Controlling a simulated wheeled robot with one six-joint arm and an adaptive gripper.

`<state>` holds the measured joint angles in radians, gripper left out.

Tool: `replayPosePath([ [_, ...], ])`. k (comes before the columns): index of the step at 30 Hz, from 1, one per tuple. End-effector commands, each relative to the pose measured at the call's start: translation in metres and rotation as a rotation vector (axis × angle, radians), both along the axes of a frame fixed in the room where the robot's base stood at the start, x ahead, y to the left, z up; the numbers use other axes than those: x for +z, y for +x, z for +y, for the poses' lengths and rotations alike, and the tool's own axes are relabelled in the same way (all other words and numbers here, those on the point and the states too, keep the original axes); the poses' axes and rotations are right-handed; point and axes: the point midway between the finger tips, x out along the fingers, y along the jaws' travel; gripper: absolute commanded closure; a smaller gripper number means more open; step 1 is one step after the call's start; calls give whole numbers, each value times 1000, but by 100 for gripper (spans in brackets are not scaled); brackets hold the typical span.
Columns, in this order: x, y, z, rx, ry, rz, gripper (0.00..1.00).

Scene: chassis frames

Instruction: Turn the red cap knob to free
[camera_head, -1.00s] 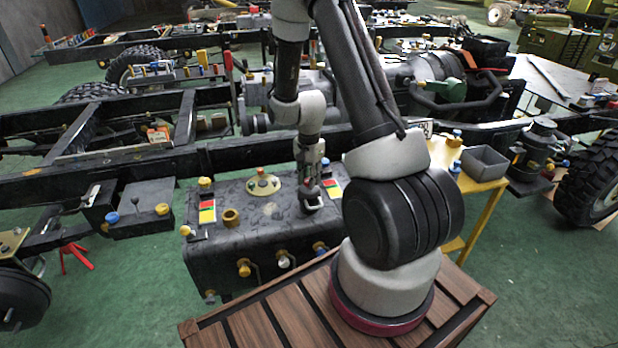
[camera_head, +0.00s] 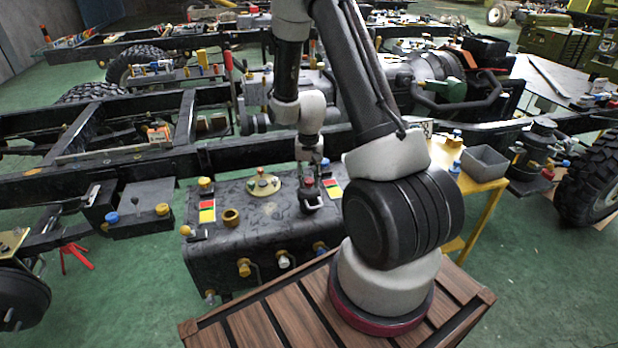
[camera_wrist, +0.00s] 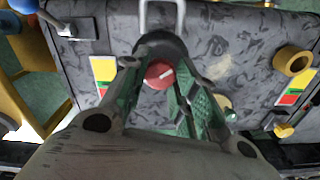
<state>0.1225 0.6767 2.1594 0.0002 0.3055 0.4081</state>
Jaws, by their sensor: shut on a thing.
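The red cap knob (camera_wrist: 158,75) shows in the wrist view between the fingers, on the dark mottled tank (camera_wrist: 90,75). A short pale mark lies slanted on its red top. My gripper (camera_wrist: 160,88) is shut on the knob, one finger on each side. In the head view my gripper (camera_head: 311,190) points down onto the top of the tank (camera_head: 265,215), right of its middle, and a bit of the red cap (camera_head: 308,182) shows there. The fingers hide the knob's sides.
A metal handle (camera_wrist: 162,12) stands beside the knob. Brass fittings (camera_head: 231,217) and a round yellowish plate (camera_head: 263,186) sit on the tank. A black chassis rail (camera_head: 130,175) runs behind it. A grey bin (camera_head: 484,162) stands on a yellow table at right.

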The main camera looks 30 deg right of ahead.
Motion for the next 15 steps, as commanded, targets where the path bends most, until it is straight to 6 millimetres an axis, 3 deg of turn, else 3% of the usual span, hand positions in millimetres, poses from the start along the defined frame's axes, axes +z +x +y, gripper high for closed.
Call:
replayPosePath([
  [15, 0, 0, 0, 486, 0, -1, 96],
])
